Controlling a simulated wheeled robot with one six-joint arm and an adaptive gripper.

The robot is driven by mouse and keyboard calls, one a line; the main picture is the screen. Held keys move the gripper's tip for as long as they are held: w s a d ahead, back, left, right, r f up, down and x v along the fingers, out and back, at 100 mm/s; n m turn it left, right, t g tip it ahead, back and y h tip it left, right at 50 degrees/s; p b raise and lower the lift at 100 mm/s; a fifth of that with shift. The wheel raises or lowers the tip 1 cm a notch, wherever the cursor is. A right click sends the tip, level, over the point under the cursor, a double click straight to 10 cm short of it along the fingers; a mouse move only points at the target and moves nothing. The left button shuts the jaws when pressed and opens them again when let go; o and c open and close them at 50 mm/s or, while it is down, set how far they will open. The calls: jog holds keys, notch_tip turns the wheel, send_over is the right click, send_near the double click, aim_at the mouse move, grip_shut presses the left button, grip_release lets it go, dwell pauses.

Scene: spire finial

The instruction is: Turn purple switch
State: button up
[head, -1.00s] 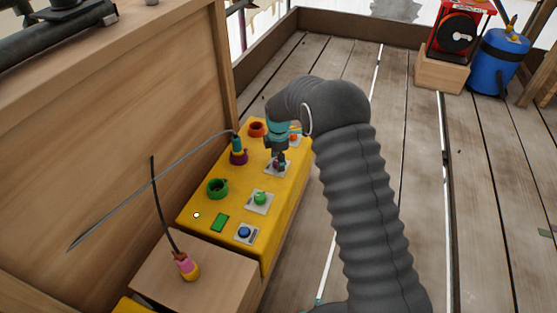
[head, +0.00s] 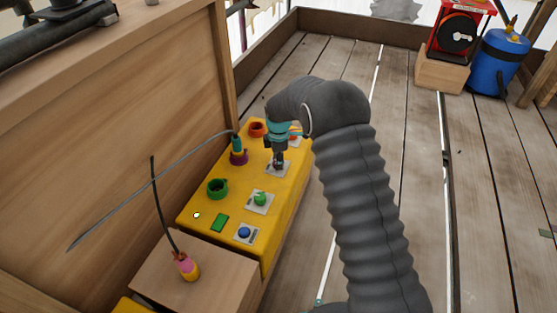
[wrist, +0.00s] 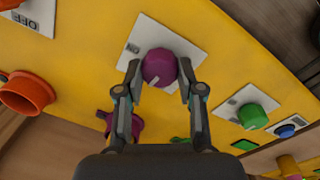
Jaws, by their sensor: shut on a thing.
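The purple switch (wrist: 158,66) is a round knob on a white plate (wrist: 192,42) fixed to the yellow panel (head: 265,225). A pale pointer mark shows on the knob's near side in the wrist view. My gripper (wrist: 160,72) has one finger on each side of the knob and is shut on it. In the head view my gripper (head: 277,160) points down onto the plate, and its fingers hide most of the knob.
A purple socket (head: 239,158) with a teal plug and grey cable is left of my gripper. A green ring socket (head: 217,188) and orange socket (head: 257,129) are close by. A wooden wall (head: 120,120) stands left.

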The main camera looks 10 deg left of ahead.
jog(key=m, duration=0.8)
jog(key=shift+m, duration=0.4)
jog(key=m, duration=0.4)
jog(key=shift+f+m+h+b, duration=0.1)
jog(key=shift+m+h+b, duration=0.2)
jog(key=shift+m, duration=1.6)
jog(key=o, duration=1.1)
jog(key=shift+a, duration=0.1)
jog(key=shift+o, duration=0.2)
